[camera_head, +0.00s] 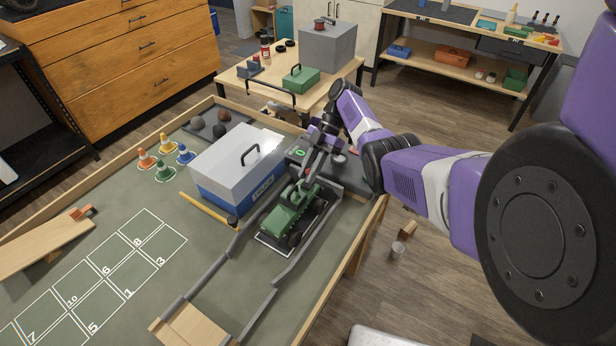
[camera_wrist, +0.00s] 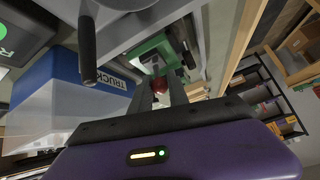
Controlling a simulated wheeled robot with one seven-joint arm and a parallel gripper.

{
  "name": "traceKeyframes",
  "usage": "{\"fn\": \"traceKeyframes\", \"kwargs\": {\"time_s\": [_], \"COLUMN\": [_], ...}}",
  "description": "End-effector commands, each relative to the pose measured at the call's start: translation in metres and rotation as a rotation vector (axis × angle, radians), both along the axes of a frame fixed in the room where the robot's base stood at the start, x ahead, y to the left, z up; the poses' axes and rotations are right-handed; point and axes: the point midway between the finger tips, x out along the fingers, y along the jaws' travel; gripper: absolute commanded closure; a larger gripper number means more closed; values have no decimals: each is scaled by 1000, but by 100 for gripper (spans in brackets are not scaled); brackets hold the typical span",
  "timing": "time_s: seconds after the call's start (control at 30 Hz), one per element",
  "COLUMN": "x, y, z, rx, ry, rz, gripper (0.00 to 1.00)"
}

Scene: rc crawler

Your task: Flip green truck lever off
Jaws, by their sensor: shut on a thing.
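The green truck (camera_head: 291,215) stands in a grey-walled lane on the table, beside the blue and white truck box (camera_head: 240,169). Its green body (camera_wrist: 158,48) also shows in the wrist view, just beyond my fingertips. My gripper (camera_head: 307,171) is above the rear end of the truck, fingers pointing down. In the wrist view my gripper (camera_wrist: 160,88) has its two fingers close together around a small red tip (camera_wrist: 160,85), which looks like the lever's end. The rest of the lever is mostly hidden by the fingers.
The truck box stands close on the left of the lane. Low grey walls (camera_head: 262,250) flank the truck. A green-marked button panel (camera_head: 299,152) is near my wrist. Small cones (camera_head: 165,170) and a numbered grid (camera_head: 105,270) lie further left.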

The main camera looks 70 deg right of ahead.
Motion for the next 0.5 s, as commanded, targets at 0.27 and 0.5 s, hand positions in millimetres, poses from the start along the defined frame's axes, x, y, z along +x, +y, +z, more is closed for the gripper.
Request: {"fn": "traceKeyframes", "kwargs": {"time_s": [0.27, 0.5], "x": [-1, -1], "y": [-3, -4], "z": [-3, -3], "rx": [71, 116], "ry": [-15, -25], "rz": [-2, -1], "gripper": [100, 100]}}
